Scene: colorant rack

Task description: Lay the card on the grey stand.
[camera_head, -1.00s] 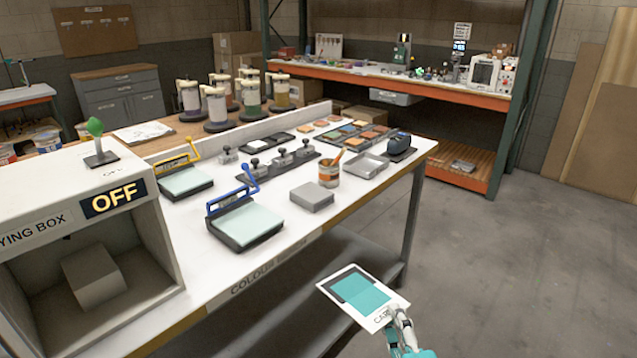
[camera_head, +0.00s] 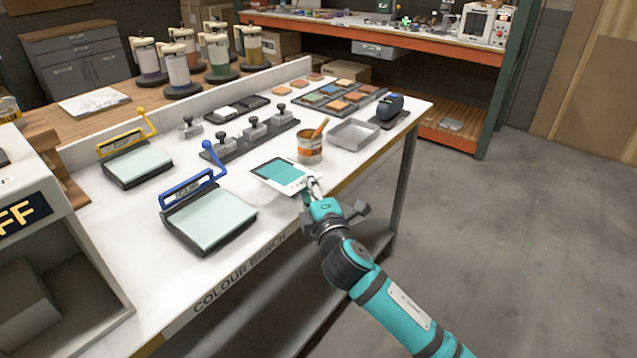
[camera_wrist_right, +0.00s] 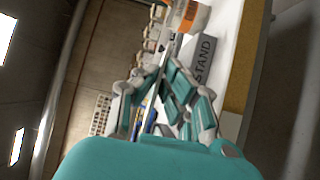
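The card (camera_head: 278,172), white with a teal and dark patch, is over the bench in the head view. My right gripper (camera_head: 312,188) is shut on its near right edge. In the right wrist view, the right gripper's fingers (camera_wrist_right: 160,82) close on the card, which shows nearly edge-on. The grey stand (camera_wrist_right: 204,62), marked STAND, is beside the fingers there. In the head view the card and gripper hide the stand, so I cannot tell whether card and stand touch. My left gripper is not in view.
An orange-labelled can (camera_head: 310,148) with a stick stands just behind the card. A blue-handled device (camera_head: 208,218) with a pale plate is at its left. A grey tray (camera_head: 355,135) lies at the right. The bench's front edge (camera_head: 250,255) runs below my right arm.

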